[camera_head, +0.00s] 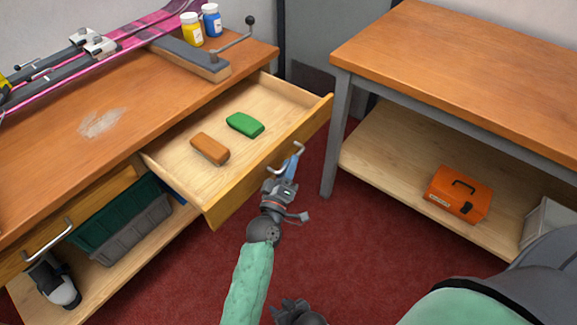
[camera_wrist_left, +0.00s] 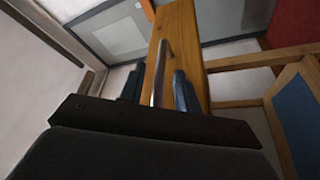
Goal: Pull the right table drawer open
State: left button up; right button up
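The right table drawer (camera_head: 180,178) stands pulled well out of the wooden bench in the head view. It holds a brown block (camera_head: 209,148) and a green block (camera_head: 245,125). Its metal handle (camera_head: 299,146) is on the front panel. My left gripper (camera_head: 291,165) is at this handle. In the left wrist view the handle bar (camera_wrist_left: 161,72) lies between my two left fingers (camera_wrist_left: 159,92), with a visible gap on each side, so they are open around it. My right gripper (camera_head: 298,312) is low at the bottom edge, and its fingers are not clear.
Another drawer with a handle (camera_head: 47,242) is at left, shut. Skis (camera_head: 110,40), a yellow jar (camera_head: 191,30) and a blue jar (camera_head: 211,20) are on the bench. A second table (camera_head: 470,70) stands right, with an orange toolbox (camera_head: 458,194) on its shelf. Red floor (camera_head: 345,250) lies between.

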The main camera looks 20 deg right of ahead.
pick_arm(q)
jog(key=v, duration=0.7)
jog(key=shift+s+a+b, duration=0.2)
jog(key=shift+s+b, duration=0.05)
jog(key=shift+b, duration=0.05)
jog(key=shift+f, duration=0.1)
